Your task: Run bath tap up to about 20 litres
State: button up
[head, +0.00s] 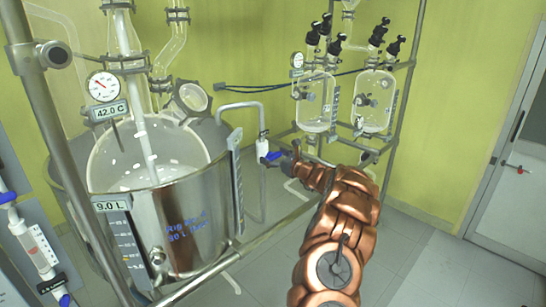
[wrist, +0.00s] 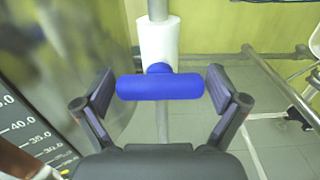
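The bath tap has a white body (head: 262,147) and a blue handle (head: 273,156) on a pipe at the right of the steel bath (head: 190,225). In the wrist view the blue handle (wrist: 160,87) lies crosswise, with the white body (wrist: 158,40) behind it. My gripper (head: 284,158) is at the handle. Its fingers are open, one beside each end of the bar; I cannot tell whether they touch it. The bath's volume label (head: 108,206) reads 9.0 L and the temperature label (head: 110,111) reads 42.0 C.
A glass vessel (head: 120,155) sits in the bath. Smaller glass reactors (head: 316,105) hang on a metal frame behind my gripper. A scale strip (wrist: 38,130) is close at the left of the wrist view. Open floor lies right, towards a door (head: 510,165).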

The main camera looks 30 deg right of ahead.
jog(key=c, duration=0.7)
jog(key=shift+f+b, duration=0.1)
jog(key=shift+b, duration=0.45)
jog(key=shift+n+b, duration=0.4)
jog(key=shift+b, duration=0.05)
jog(key=n+b, duration=0.1)
jog(key=b, duration=0.2)
jog(key=n+b, duration=0.2)
jog(key=b, duration=0.1)
jog(key=shift+a+f, duration=0.15)
jog(key=shift+f, duration=0.1)
jog(key=n+b, duration=0.6)
jog(key=b, duration=0.2)
jog(key=shift+a+b, duration=0.1)
jog(key=shift+b, duration=0.2)
jog(key=shift+r+n+b, duration=0.2)
jog(key=shift+n+b, duration=0.7)
jog(key=shift+b, duration=0.1)
